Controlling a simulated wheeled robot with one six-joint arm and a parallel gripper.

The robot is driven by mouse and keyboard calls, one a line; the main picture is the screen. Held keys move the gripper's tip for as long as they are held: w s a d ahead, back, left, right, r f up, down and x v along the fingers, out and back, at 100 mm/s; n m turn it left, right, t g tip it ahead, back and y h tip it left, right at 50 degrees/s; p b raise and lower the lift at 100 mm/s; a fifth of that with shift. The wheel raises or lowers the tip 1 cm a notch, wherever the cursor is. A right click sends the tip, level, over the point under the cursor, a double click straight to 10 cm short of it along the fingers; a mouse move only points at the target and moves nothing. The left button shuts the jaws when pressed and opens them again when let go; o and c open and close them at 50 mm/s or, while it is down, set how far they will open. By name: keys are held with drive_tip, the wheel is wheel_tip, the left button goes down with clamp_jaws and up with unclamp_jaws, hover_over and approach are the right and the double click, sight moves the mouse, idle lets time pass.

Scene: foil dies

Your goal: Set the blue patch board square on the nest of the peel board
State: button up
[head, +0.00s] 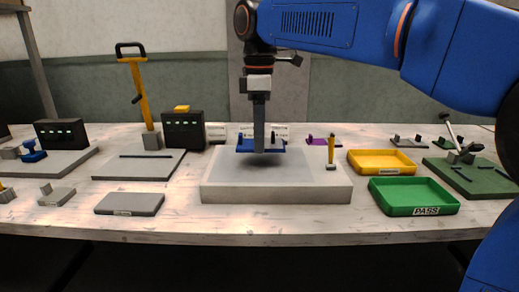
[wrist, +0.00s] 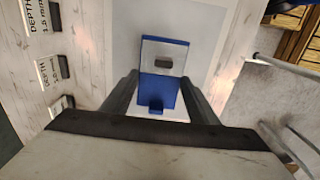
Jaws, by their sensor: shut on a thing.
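The blue patch board (head: 275,149) is at my gripper (head: 259,148), over the back part of a pale block (head: 275,194) with a grey pad on top. A dark shadow lies on the pad in front of it; I cannot tell whether the board touches the pad. In the wrist view the blue board (wrist: 168,98) lies between the two dark fingers of my gripper (wrist: 160,88), with a pale plate, a small dark block and an upright blue tab on it. My gripper is shut on the board. No label shows which fixture is the peel board, and its nest is not clear.
A yellow post (head: 331,150) stands on the block's right side, with a purple board (head: 317,140) behind. Yellow (head: 380,168) and green PASS (head: 414,208) trays stand right. A tall yellow-handled fixture (head: 140,90) stands left, and a grey plate (head: 130,204) lies in front of it.

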drive_tip(key=shift+f, duration=2)
drive_tip(key=o, duration=1)
drive_tip(key=shift+f, duration=0.1)
drive_tip(key=shift+o, duration=0.2)
